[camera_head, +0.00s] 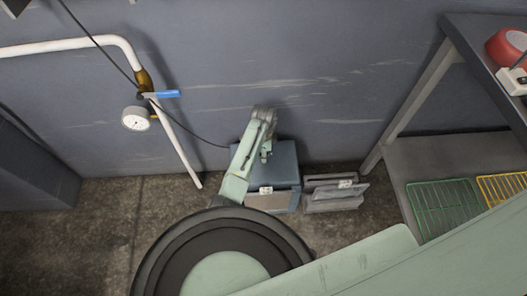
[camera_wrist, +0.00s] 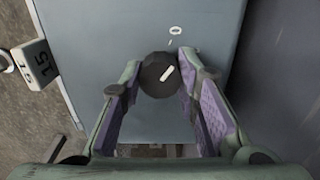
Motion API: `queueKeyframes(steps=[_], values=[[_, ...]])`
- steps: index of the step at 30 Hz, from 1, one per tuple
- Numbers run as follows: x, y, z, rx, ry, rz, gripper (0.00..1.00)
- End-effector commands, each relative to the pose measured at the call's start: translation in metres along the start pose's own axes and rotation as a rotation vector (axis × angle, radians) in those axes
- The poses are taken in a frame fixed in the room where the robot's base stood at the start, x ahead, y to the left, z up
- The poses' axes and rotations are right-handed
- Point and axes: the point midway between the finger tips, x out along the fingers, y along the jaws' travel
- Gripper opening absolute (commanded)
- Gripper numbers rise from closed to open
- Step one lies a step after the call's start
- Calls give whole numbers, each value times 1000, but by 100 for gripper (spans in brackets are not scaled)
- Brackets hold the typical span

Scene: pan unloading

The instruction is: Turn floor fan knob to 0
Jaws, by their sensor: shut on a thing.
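The floor fan (camera_head: 285,158) looks like a blue-grey box on the floor against the wall. Its grey-blue panel (camera_wrist: 112,50) fills the middle of the wrist view. On it is a round dark knob (camera_wrist: 152,84) with a short white pointer line slanting up and to the right. A small white oval mark (camera_wrist: 176,30) is on the panel above the knob. My gripper (camera_wrist: 162,78) has its purple-padded fingers on either side of the knob and is shut on it. In the head view my gripper (camera_head: 266,150) covers part of the box, and the knob is hidden.
Grey metal pieces (camera_head: 335,195) with a tag stand right of the box. A white pipe (camera_head: 75,46) with a gauge (camera_head: 136,119) runs down the wall at left. A metal table (camera_head: 437,75) stands at right, with green and yellow racks on its lower shelf.

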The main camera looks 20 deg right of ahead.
Motion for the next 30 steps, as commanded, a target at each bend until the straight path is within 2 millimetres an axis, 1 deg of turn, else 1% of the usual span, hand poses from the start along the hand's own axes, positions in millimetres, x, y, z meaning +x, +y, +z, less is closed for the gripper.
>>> queueKeyframes(steps=[6, 12, 19, 30], values=[[-1, 0, 1, -137, -2, 2, 1], [-1, 0, 2, -213, -3, 1, 1], [0, 0, 2, -247, -4, 2, 1], [0, 0, 2, -250, -3, 2, 1]])
